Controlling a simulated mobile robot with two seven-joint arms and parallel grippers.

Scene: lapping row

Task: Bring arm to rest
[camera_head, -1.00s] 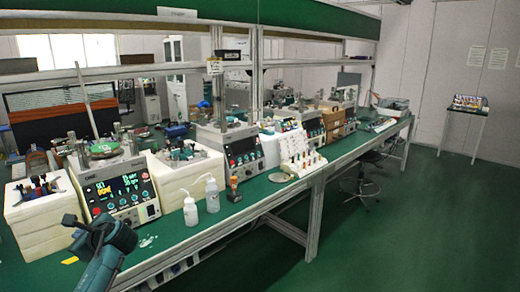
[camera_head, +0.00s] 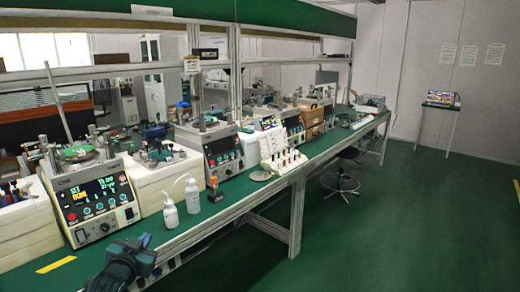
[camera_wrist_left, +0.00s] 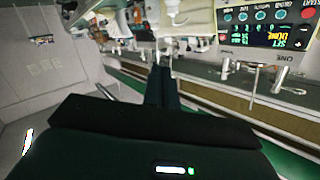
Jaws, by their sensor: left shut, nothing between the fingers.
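My left arm shows at the bottom left of the head view, with its dark wrist and gripper (camera_head: 122,264) low in front of the bench edge. In the left wrist view the two dark fingers (camera_wrist_left: 162,76) lie together with nothing between them. They are clear of the bench and touch nothing that I can see. My right arm and gripper are in neither view.
The green-topped bench (camera_head: 215,212) runs to the back right. On it stand a lapping machine with a lit display (camera_head: 92,200), two white bottles (camera_head: 192,196) and a white rack (camera_head: 280,150). A stool (camera_head: 340,182) stands beside it. The green floor (camera_head: 400,235) at right is open.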

